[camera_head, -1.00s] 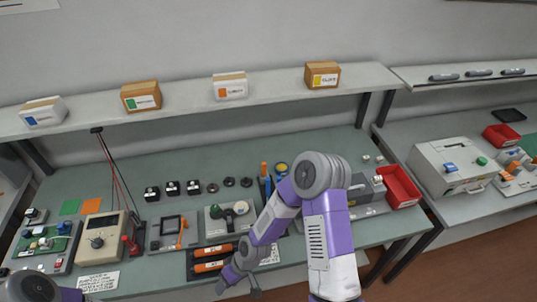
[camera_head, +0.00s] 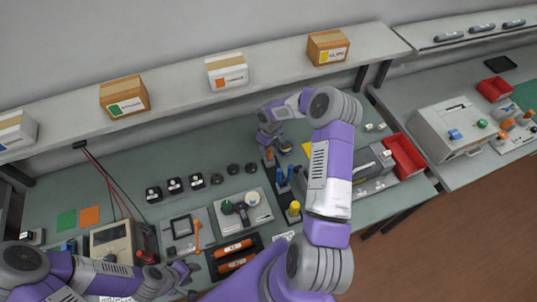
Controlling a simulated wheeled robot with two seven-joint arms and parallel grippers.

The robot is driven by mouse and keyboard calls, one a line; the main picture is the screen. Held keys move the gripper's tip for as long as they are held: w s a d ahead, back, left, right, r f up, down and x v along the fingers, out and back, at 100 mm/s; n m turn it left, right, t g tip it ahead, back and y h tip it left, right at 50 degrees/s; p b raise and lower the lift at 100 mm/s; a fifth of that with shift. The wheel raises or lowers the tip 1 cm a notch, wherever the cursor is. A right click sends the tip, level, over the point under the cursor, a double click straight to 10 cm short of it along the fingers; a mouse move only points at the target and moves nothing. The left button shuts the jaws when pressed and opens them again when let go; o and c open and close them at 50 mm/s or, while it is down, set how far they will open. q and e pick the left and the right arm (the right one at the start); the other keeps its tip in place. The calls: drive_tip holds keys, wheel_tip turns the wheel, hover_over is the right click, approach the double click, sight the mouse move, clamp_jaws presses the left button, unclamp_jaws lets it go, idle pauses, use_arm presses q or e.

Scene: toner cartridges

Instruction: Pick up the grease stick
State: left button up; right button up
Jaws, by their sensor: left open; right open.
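I cannot tell for sure which item is the grease stick. An upright stick with an orange top (camera_head: 269,157) stands at the far end of a dark holder (camera_head: 289,195). Blue upright items (camera_head: 281,176) and a yellow-topped item (camera_head: 294,208) stand nearer in the same holder. My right gripper (camera_head: 276,147) is open, pointing down at the holder's far end, close to the orange-topped stick; contact is unclear. My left gripper (camera_head: 184,275) is open and low at the bench front, left of a dark tray with orange cartridges (camera_head: 234,247).
A grey panel (camera_head: 245,212) with round parts lies left of the holder. A beige meter (camera_head: 113,240) stands at the left. A grey machine (camera_head: 372,165) and a red bin (camera_head: 404,156) stand at the right. Boxes line the shelf (camera_head: 180,92) above.

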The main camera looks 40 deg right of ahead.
sight(269, 153)
use_arm(q)
wheel_tip(269, 153, down, 2)
drive_tip(key=shift+w+b, duration=0.15)
drive_tip(key=shift+b, duration=0.65)
use_arm(e)
wheel_tip(269, 153, down, 4)
drive_tip(key=shift+f, duration=0.15)
clamp_jaws()
